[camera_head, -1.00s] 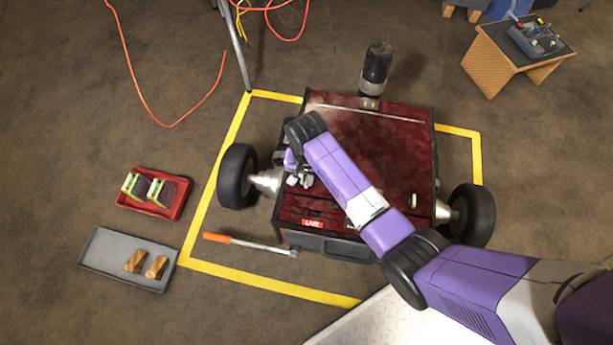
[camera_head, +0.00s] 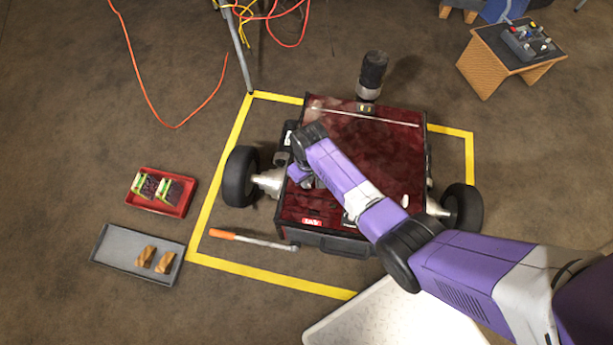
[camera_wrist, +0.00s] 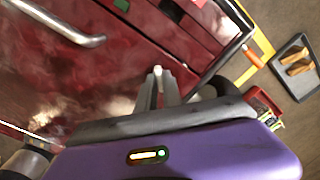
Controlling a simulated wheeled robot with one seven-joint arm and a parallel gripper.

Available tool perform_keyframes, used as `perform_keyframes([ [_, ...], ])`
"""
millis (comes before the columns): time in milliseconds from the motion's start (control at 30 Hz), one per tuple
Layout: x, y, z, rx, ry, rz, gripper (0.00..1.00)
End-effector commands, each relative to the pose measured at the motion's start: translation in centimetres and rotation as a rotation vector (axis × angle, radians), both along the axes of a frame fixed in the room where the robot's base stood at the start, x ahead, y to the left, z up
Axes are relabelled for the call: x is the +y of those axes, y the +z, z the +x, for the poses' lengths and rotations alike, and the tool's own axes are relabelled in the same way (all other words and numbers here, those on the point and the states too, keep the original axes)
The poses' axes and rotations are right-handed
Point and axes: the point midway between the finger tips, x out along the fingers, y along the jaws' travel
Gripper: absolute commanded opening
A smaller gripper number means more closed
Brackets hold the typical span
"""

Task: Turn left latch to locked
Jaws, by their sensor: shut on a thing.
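The dark red wheeled box (camera_head: 395,150) stands inside the yellow floor marking. My gripper (camera_wrist: 166,88) is over the box's left side and shut on a small pale piece (camera_wrist: 157,73), which looks like the left latch. Only its tip shows between the fingers, so I cannot tell which way the latch points. In the head view my gripper (camera_head: 306,181) is partly covered by my own wrist, and the latch is hidden there. A small white latch-like piece (camera_head: 405,200) shows on the right side of the box top.
A red "LIVE" label (camera_head: 312,222) is on the box's front edge. A black cylinder (camera_head: 373,70) stands at its back. An orange-handled tool (camera_head: 250,239), a red tray (camera_head: 183,208) and a grey tray (camera_head: 104,259) lie on the floor to the left. A silver bar handle (camera_wrist: 60,22) rises from the lid.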

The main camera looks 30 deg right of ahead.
Motion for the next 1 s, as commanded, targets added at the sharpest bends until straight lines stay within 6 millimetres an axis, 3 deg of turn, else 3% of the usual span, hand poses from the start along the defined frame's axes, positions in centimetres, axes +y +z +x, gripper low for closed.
perform_keyframes([
  [600, -0.07, 0.12, 0.08, -0.013, 0.543, 0.013, 0.0],
  [1000, -0.03, 0.07, 0.14, -0.019, 0.718, 0.018, 0.0],
])
